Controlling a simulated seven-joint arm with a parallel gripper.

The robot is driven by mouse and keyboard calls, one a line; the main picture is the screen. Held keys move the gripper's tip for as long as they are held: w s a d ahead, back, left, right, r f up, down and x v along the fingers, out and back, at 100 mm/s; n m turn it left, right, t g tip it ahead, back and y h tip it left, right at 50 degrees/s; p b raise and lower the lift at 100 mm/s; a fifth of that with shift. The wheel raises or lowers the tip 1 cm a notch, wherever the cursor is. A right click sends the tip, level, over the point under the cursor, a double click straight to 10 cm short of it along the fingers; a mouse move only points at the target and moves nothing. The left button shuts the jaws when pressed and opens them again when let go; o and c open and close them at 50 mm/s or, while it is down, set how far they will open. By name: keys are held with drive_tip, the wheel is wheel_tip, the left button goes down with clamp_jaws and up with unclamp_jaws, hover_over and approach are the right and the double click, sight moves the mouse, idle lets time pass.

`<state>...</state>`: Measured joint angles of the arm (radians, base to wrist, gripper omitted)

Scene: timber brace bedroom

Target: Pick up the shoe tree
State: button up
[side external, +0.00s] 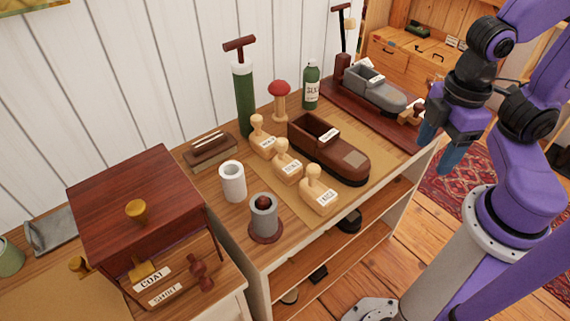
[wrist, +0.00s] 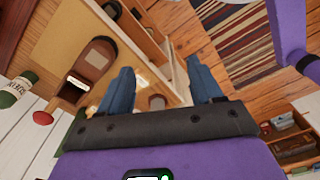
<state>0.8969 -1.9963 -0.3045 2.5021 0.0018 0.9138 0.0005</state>
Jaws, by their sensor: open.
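Three pale wooden pieces with knobs and small white labels stand in a diagonal row on the tan mat: a rear one (side external: 262,142), a middle one (side external: 287,165) and a front one (side external: 318,194). They look like shoe trees, but I cannot read their labels or tell which one the task names. A brown shoe (side external: 345,160) lies right beside them; it also shows in the wrist view (wrist: 98,62). My gripper (side external: 445,150) is open and empty, off the bench's right end, apart from everything. Its blue fingers show in the wrist view (wrist: 162,82).
A grey shoe (side external: 378,95) stands on a dark board at the back right. A green bottle (side external: 311,88), red-topped piece (side external: 279,90) and tall green cylinder (side external: 243,100) stand behind. A white cup (side external: 232,182), grey cylinder (side external: 263,215) and dark red box (side external: 135,205) are left.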

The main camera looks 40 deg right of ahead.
drive_tip(key=m, duration=2.7)
hover_over(281, 141)
drive_tip(key=f, duration=1.2)
drive_tip(key=shift+w+a+f, duration=0.2)
drive_tip(key=shift+f, duration=0.2)
drive_tip(key=shift+s+d+f, duration=0.1)
drive_tip(key=shift+f, duration=1.15)
drive_tip(key=shift+d+f, duration=0.1)
drive_tip(key=shift+f, duration=1.15)
clamp_jaws()
